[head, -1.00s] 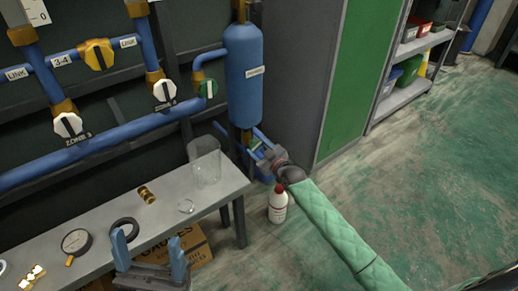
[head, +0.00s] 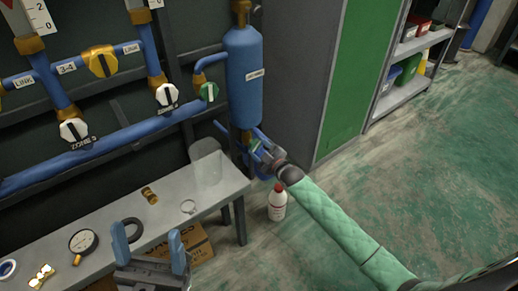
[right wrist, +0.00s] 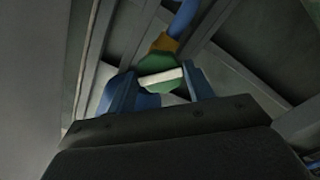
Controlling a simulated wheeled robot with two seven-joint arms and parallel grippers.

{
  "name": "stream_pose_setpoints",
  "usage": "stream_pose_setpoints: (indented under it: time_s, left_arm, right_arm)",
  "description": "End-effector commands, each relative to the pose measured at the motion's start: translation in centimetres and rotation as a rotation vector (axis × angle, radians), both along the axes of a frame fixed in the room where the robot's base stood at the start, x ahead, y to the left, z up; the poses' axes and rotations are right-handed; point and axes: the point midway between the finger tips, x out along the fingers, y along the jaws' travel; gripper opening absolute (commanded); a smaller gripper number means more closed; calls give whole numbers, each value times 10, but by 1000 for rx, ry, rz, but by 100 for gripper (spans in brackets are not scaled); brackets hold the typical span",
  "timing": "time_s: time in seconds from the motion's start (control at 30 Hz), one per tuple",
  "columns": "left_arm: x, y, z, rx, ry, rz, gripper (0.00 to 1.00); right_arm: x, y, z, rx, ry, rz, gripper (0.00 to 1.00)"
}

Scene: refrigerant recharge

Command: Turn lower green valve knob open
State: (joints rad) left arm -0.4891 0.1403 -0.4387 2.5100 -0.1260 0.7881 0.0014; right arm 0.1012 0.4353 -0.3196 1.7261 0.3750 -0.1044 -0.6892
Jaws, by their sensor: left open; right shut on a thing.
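The lower green valve knob (right wrist: 161,74) shows in the right wrist view, with a white bar across its face, below a brass fitting. My right gripper (right wrist: 158,88) has its two blue fingers on either side of the knob and is shut on it. In the head view my right gripper (head: 262,148) is at the foot of the blue cylinder, where the lower knob is mostly hidden. An upper green knob (head: 209,92) with a white bar sits on the pipe left of the cylinder. My left gripper (head: 150,245) is open and empty at the bench's front.
The blue cylinder (head: 244,75) stands beside a grey cabinet with a green panel (head: 355,70). A grey bench (head: 110,222) holds a glass container (head: 206,165), a gauge (head: 83,241) and a brass fitting (head: 150,196). A white bottle (head: 277,204) stands on the floor below my right arm.

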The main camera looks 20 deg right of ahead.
Motion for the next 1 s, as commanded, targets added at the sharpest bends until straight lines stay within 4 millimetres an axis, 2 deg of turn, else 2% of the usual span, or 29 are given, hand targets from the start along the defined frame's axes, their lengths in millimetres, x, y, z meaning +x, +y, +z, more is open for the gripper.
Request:
stream_pose_setpoints:
  time_s: [0.53,1.0]
  left_arm:
    - [0,0,29,0,0,0,69]
    - [0,0,33,0,0,0,69]
  right_arm:
    - [1,-1,4,-321,-118,-1,25]
    - [1,-2,3,-380,-140,-1,25]
